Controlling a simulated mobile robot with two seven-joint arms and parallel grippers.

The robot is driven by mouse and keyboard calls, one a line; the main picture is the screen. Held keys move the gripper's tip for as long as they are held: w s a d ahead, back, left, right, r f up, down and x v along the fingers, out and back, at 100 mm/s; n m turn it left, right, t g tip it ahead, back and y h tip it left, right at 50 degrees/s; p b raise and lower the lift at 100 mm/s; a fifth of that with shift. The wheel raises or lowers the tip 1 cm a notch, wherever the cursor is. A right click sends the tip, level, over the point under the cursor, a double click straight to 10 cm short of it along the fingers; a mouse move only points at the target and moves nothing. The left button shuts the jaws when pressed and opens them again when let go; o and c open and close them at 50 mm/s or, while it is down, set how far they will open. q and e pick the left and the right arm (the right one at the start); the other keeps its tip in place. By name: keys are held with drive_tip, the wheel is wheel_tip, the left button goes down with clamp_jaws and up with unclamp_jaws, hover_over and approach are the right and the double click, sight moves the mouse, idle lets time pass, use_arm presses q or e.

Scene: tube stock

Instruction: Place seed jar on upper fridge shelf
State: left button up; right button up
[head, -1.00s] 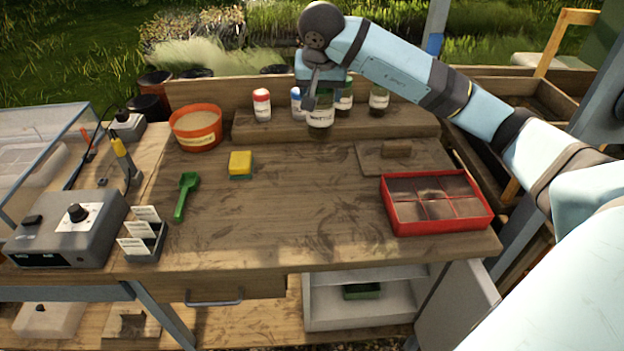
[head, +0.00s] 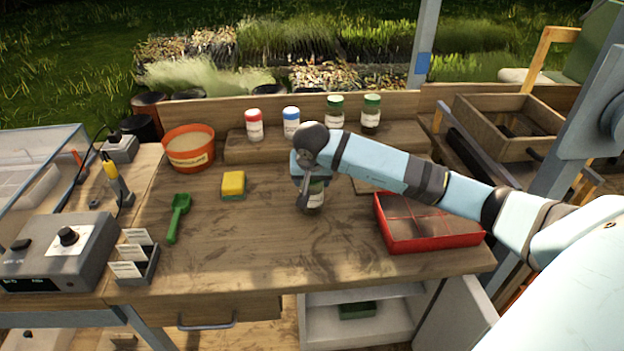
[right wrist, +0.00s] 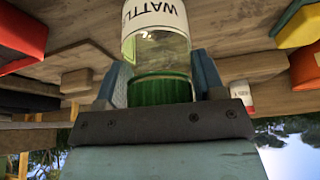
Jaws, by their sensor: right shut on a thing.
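The seed jar (head: 314,197) is clear with a green lid and a white label reading "WATTL…". My right gripper (head: 306,187) is shut on it near the lid and holds it over the middle of the bench; its exact height is unclear. In the right wrist view the jar (right wrist: 160,45) sits between both fingers of the gripper (right wrist: 160,82). The white fridge (head: 304,322) stands under the bench front with its door (head: 455,315) open at the right. Its upper shelf (head: 392,291) shows partly under the bench edge. My left gripper is out of view.
Several jars stand on the back ledge, with red, blue (head: 291,122) and green lids (head: 371,113). A red sectioned tray (head: 430,243) is right of the held jar. A sponge (head: 233,185) and green scoop (head: 178,217) lie left. A green box (head: 357,309) is inside the fridge.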

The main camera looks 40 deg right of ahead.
drive_tip(key=shift+f, duration=0.2)
drive_tip(key=shift+f, duration=0.1)
drive_tip(key=o, duration=1.1)
drive_tip(key=shift+c, duration=0.2)
